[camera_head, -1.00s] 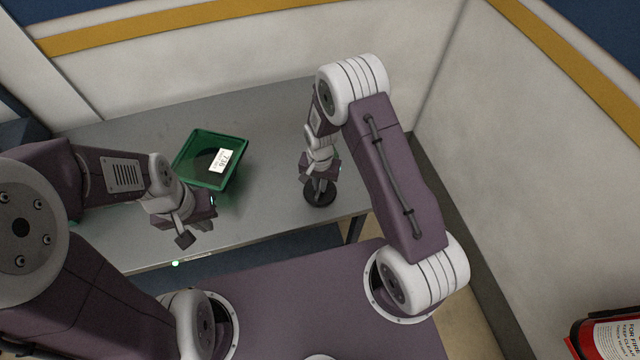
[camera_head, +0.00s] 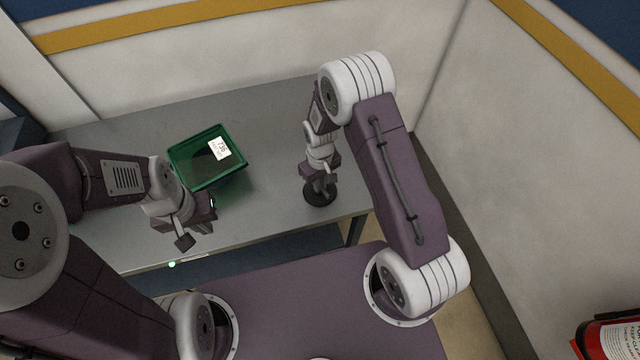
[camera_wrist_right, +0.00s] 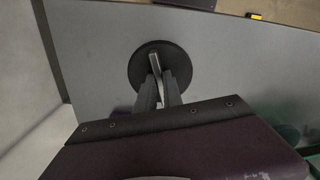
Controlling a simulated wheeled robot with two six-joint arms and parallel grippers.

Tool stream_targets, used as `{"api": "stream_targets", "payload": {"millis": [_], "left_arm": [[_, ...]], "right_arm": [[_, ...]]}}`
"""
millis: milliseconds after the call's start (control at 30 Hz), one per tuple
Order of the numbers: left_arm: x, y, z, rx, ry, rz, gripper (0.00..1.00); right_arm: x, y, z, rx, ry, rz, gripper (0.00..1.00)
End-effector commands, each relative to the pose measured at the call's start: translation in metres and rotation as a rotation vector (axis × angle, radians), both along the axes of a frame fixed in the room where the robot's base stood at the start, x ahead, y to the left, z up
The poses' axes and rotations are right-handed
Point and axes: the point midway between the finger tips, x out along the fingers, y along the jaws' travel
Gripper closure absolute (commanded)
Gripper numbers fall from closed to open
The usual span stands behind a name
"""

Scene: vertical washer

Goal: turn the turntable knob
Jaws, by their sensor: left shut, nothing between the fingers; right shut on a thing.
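The turntable knob (camera_head: 321,198) is a round black disc with a raised grey bar, near the right front of the grey table. In the right wrist view the knob (camera_wrist_right: 137,66) shows beyond my fingers, its bar lying between the fingertips. My right gripper (camera_head: 320,183) is shut on the knob's bar from above; it also shows in the right wrist view (camera_wrist_right: 157,84). My left gripper (camera_head: 187,238) is shut and empty by the table's front edge, apart from the knob.
A green bin (camera_head: 207,184) with a white label stands on the table (camera_head: 275,130), left of the knob and behind my left gripper. What lies beneath the bin is hidden. Walls (camera_head: 240,62) close off the back and right. A red extinguisher (camera_head: 612,338) is at the lower right.

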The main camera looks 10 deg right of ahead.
Motion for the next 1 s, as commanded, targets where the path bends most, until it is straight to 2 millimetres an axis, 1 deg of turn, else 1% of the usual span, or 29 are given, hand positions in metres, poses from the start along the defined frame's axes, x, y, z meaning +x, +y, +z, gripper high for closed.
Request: {"api": "stream_targets", "payload": {"millis": [200,500,733,1000], "left_arm": [[0.0001,0.0,-0.0044,0.0,0.0,0.0,1.0],[0.0,0.0001,-0.0075,0.0,0.0,0.0,1.0],[0.0,0.0,-0.0088,0.0,0.0,0.0,1.0],[0.0,0.0,-0.0095,0.0,0.0,0.0,1.0]], "right_arm": [[-0.0003,0.0001,-0.0014,-0.001,0.001,0.201,1.0],[-0.0006,0.0001,-0.0011,0.0,0.002,0.439,1.0],[-0.0006,0.0001,-0.0008,0.0,0.002,0.559,1.0],[-0.0006,0.0001,-0.0006,0.0,0.002,0.626,1.0]]}}
